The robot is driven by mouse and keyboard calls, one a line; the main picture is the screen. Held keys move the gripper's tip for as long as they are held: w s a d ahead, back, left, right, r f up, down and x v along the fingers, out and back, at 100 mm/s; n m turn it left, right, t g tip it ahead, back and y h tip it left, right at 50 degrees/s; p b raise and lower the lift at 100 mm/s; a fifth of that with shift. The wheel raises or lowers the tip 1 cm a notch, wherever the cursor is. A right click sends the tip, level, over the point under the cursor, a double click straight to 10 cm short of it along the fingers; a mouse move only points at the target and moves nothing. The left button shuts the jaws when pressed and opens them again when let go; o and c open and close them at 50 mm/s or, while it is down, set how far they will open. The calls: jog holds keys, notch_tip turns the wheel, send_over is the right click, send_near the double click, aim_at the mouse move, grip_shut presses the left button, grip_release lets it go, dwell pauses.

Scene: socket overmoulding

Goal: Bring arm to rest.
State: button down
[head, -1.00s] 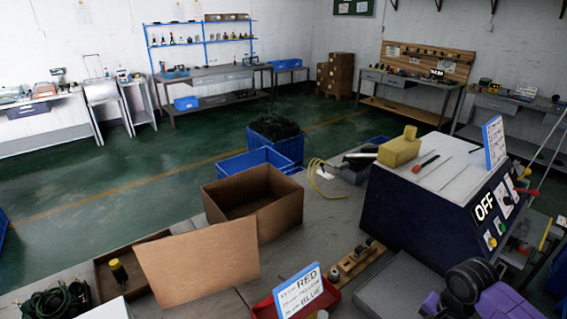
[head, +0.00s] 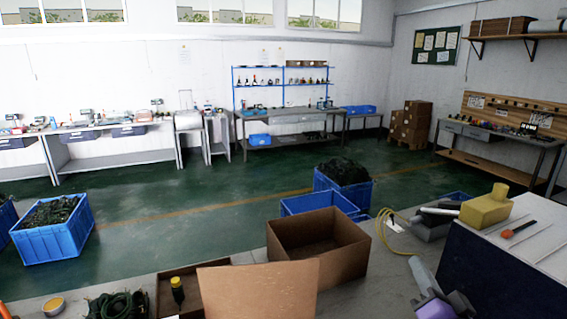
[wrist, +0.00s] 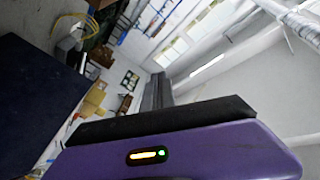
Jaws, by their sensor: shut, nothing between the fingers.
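My gripper (head: 424,275) shows at the bottom right of the head view, with a purple arm part below it. It is beside the left side of the dark machine box and appears to be above the bench. In the wrist view my gripper (wrist: 158,95) is shut, with nothing held between its fingers. The purple wrist housing with a small lit indicator fills the lower part of that view. The rest of my arm is out of the head view.
The dark machine box (head: 500,265) stands close on the right, with a yellow block (head: 486,208) on top. An open cardboard box (head: 318,245) is left of my gripper. A yellow cable (head: 383,228) lies behind. Blue crates (head: 320,200) stand beyond the bench.

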jog(key=s+a+f+n+g+b, duration=0.1)
jog(key=s+f, duration=0.4)
jog(key=s, duration=0.9)
jog(key=s+a+f+n+g+b, duration=0.1)
jog(key=s+a+f+n, duration=0.3)
jog(key=s, duration=1)
jog(key=s+a+f+n+g+y+b, duration=0.1)
jog(key=s+a+f, duration=0.3)
jog(key=s+f, duration=0.4)
jog(key=s+n+g+b, duration=0.1)
jog(key=s, duration=0.6)
jog(key=shift+n+b, duration=0.3)
jog(key=shift+n, duration=0.1)
jog(key=shift+s, duration=0.1)
jog(key=shift+f, duration=0.1)
